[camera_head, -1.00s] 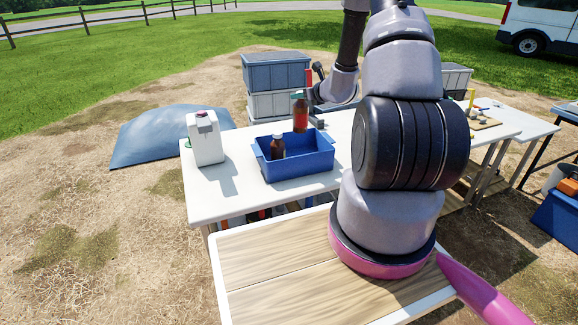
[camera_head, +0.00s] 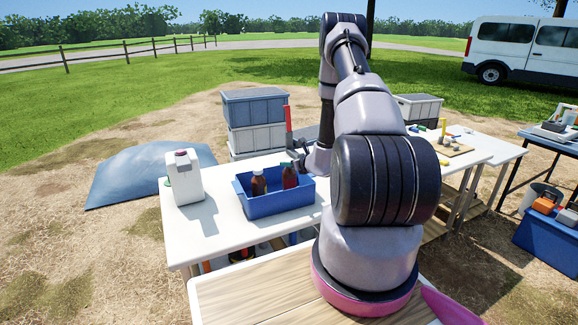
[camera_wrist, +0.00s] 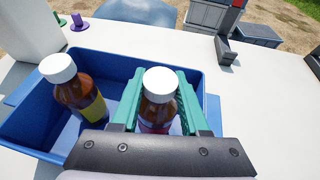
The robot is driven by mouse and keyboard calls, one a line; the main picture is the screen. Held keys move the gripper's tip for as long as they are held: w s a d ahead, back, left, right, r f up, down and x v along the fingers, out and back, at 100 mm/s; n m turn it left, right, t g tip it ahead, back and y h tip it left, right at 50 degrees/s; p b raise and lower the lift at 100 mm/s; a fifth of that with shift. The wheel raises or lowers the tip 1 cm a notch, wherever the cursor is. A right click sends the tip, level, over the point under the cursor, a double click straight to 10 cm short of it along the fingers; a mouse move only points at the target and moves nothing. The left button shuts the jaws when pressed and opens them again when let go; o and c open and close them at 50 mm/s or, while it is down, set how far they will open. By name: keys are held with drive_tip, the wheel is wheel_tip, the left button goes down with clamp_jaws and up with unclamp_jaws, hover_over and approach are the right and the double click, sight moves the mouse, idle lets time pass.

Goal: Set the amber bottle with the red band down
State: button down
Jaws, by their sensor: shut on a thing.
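The amber bottle with the red band (camera_wrist: 158,88) has a white cap and stands roughly upright inside the blue tub (camera_head: 275,206). It also shows in the head view (camera_head: 289,178), its lower part hidden by the tub wall. My gripper (camera_wrist: 161,102) is shut on it, with a green finger on each side. Whether its base touches the tub floor is hidden. A second amber bottle (camera_wrist: 80,97), with a white cap and a yellow band, stands to its left in the same tub, apart from it.
A white jug (camera_head: 184,178) stands left of the tub on the white table (camera_head: 200,240). Grey crates (camera_head: 255,120) are stacked behind. A dark bracket (camera_wrist: 224,48) lies beyond the tub. The tabletop right of the tub is clear.

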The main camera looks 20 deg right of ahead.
drive_tip(key=shift+f, duration=0.25)
drive_tip(key=shift+c, duration=2)
unclamp_jaws()
drive_tip(key=shift+f, duration=0.15)
